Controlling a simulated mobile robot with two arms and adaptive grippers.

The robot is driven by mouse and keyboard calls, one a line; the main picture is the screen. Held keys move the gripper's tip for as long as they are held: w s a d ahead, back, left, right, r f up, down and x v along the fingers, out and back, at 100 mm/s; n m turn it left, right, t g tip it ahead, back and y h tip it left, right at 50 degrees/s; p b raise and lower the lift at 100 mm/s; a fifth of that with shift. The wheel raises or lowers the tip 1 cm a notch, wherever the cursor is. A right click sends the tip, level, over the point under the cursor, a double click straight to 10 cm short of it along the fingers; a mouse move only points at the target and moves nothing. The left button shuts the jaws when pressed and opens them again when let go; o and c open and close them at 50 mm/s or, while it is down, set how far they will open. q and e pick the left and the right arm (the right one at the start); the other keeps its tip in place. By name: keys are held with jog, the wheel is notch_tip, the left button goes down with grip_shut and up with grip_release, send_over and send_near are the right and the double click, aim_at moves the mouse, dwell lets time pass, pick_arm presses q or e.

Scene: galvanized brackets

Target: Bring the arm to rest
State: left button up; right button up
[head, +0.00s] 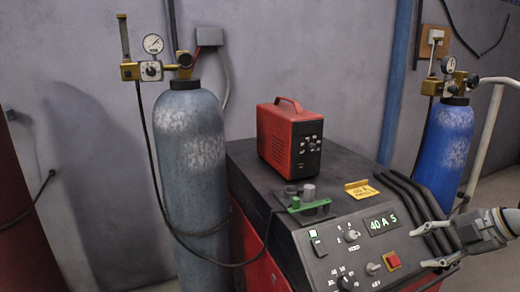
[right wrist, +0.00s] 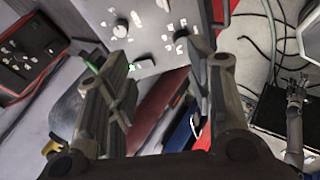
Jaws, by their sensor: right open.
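My right gripper (head: 426,246) comes in from the right edge of the head view, beside the right end of the welding machine's control panel (head: 330,243). Its two fingers are spread apart with nothing between them. In the right wrist view the fingers of the right gripper (right wrist: 165,75) stand wide apart, with the panel beyond them. A small grey gripper-like part (right wrist: 294,84) at the right of that view looks like my left gripper; its jaws are too small to judge. The head view does not show my left arm.
A red box (head: 288,138) with a handle stands on the machine top. A green holder (head: 308,207) and a yellow sign (head: 361,190) lie in front of it. Dark hoses (head: 415,205) run near my gripper. A grey cylinder (head: 190,165) and a blue cylinder (head: 445,150) stand at the sides.

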jog(key=w+a+r+m+t+y, duration=0.1)
jog(key=a+m+t+y, duration=0.3)
jog(key=a, duration=0.6)
jog(key=w+a+r+t+y, duration=0.1)
jog(key=a+r+t+y, duration=0.15)
jog(key=a+t, duration=0.6)
jog(key=s+d+f+m+g+h, duration=0.25)
jog(key=s+f+m+h, duration=0.25)
jog(key=f+m+h, duration=0.4)
jog(key=s+d+f+m+g+h, duration=0.25)
jog(key=s+f+m+h, duration=0.3)
jog(key=f, duration=0.45)
jog(key=s+a+f+m+g+y, duration=0.1)
jog(key=s+a+f+g, duration=0.2)
jog(key=s+f+g, duration=0.55)
jog(key=s+a+f+g+y, duration=0.15)
jog(key=s+f, duration=0.35)
jog(key=s, duration=0.8)
notch_tip(320, 180, down, 25)
jog(key=g, duration=0.2)
jog(key=s+d+f, duration=0.2)
jog(key=s+f, duration=1.4)
jog(key=s, duration=0.1)
jog(key=shift+s+d+g+h, duration=0.2)
jog(key=shift+s+g+h, duration=0.15)
jog(key=shift+s+g, duration=0.1)
